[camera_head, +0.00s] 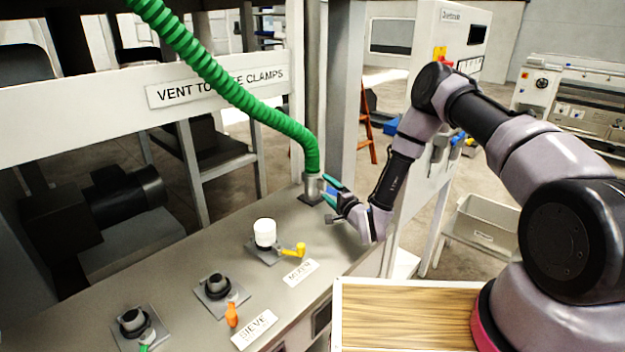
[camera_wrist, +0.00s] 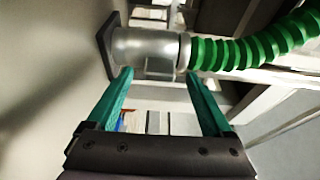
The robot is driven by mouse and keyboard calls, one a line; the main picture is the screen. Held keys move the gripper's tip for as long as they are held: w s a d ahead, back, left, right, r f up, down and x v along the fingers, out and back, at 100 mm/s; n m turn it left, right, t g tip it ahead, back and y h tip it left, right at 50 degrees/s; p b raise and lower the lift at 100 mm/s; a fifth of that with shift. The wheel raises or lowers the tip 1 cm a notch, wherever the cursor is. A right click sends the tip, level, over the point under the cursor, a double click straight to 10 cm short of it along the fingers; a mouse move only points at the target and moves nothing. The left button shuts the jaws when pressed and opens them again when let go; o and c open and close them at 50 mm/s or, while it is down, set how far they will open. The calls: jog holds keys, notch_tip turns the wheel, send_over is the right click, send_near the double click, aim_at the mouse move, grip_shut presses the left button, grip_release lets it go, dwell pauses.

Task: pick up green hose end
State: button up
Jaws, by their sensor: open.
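The green ribbed hose (camera_head: 240,95) hangs from the upper left in the head view. Its lower end meets a grey metal fitting (camera_head: 313,186) on a square plate at the far right of the metal bench. In the wrist view the hose end (camera_wrist: 208,54) joins the silvery cylindrical fitting (camera_wrist: 143,50) at the top. My gripper (camera_head: 328,190) is beside the fitting, on its right in the head view. In the wrist view its two green fingers (camera_wrist: 160,85) are apart with nothing held between them, and their tips point at the fitting and hose collar. I cannot tell whether they touch it.
The bench (camera_head: 190,262) carries a white-capped port (camera_head: 265,234) with a yellow handle (camera_head: 294,250), and two dark ports nearer the front, one with an orange handle (camera_head: 232,315). A grey post (camera_head: 343,90) stands behind the fitting. A sign board (camera_head: 215,86) runs behind the hose.

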jog(key=shift+x, duration=1)
grip_shut()
jog(key=shift+r, duration=0.15)
notch_tip(320, 180, up, 10)
jog(key=shift+f, duration=0.1)
